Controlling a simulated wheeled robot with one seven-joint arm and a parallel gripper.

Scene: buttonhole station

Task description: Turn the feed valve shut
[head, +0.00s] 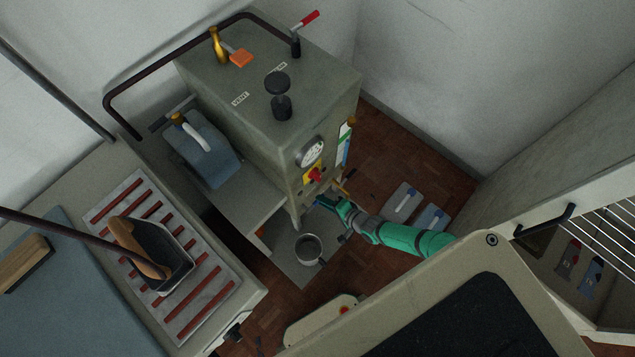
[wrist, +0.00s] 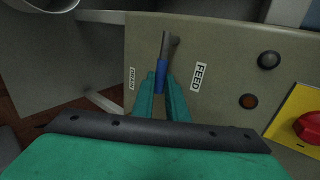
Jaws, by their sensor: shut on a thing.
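The valve lever beside the FEED label is a grey metal arm with a blue sleeve (wrist: 161,72), on the grey-green front panel in the wrist view. The FEED label (wrist: 198,77) is to its right and the DRAIN label (wrist: 131,78) to its left. My gripper (wrist: 165,84) is shut on the blue sleeve, with one green finger on each side. The lever's bare upper end meets the panel. In the head view my gripper (head: 322,202) is at the low front of the grey machine (head: 330,108), and the lever is mostly hidden there.
A red knob on a yellow plate (wrist: 305,126) and two dark round buttons (wrist: 268,60) are right of the lever. A gauge (head: 311,151) is higher on the machine. A metal cup (head: 308,247) stands below my gripper.

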